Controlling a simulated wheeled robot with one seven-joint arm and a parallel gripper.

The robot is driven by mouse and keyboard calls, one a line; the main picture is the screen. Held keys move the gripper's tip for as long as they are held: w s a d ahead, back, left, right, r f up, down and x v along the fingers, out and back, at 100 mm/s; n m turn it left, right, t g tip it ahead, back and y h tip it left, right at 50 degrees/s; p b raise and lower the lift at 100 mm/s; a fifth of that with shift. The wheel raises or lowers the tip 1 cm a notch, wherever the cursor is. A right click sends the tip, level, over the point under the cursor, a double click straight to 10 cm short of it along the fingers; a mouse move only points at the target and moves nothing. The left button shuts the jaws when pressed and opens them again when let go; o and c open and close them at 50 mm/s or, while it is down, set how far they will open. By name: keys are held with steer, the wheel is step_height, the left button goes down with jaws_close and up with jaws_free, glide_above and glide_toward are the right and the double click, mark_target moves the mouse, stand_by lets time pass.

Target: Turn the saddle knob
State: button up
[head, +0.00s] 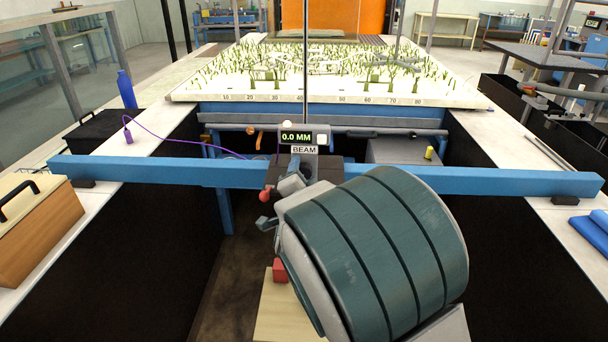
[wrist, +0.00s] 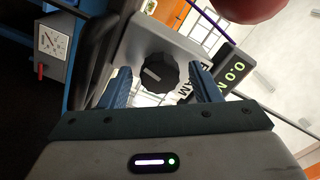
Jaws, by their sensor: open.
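The saddle knob (wrist: 159,72) is black and ribbed, with a pale pointer line, on a grey plate in the wrist view. My gripper (wrist: 162,86) is open, with one blue finger on each side of the knob and visible gaps between. The knob is not held. In the head view the saddle (head: 275,174) sits on the blue beam (head: 150,170), and my arm hides the knob and most of my gripper. The display (head: 297,137) above the saddle reads 0.0 MM; part of it also shows in the wrist view (wrist: 236,77).
A red ball (head: 265,196) hangs by the saddle, close to my wrist camera (wrist: 252,8). A thin vertical rod (head: 306,60) rises behind the display. A purple cable (head: 170,141) runs to the left. A wooden box (head: 45,230) stands at the left. The model bed (head: 330,98) lies beyond.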

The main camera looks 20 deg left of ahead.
steer(key=c, duration=1)
steer(key=shift+n, duration=0.3)
steer(key=n+b, duration=0.1)
steer(key=n, duration=0.2)
steer(key=shift+n, duration=0.3)
steer(key=n, duration=0.4)
steer(key=shift+n, duration=0.3)
steer(key=n+p, duration=0.1)
steer(key=n, duration=0.3)
steer(key=shift+r+n, duration=0.1)
steer(key=shift+n, duration=0.2)
steer(key=shift+n+p, duration=0.75)
steer(key=shift+n, duration=1.45)
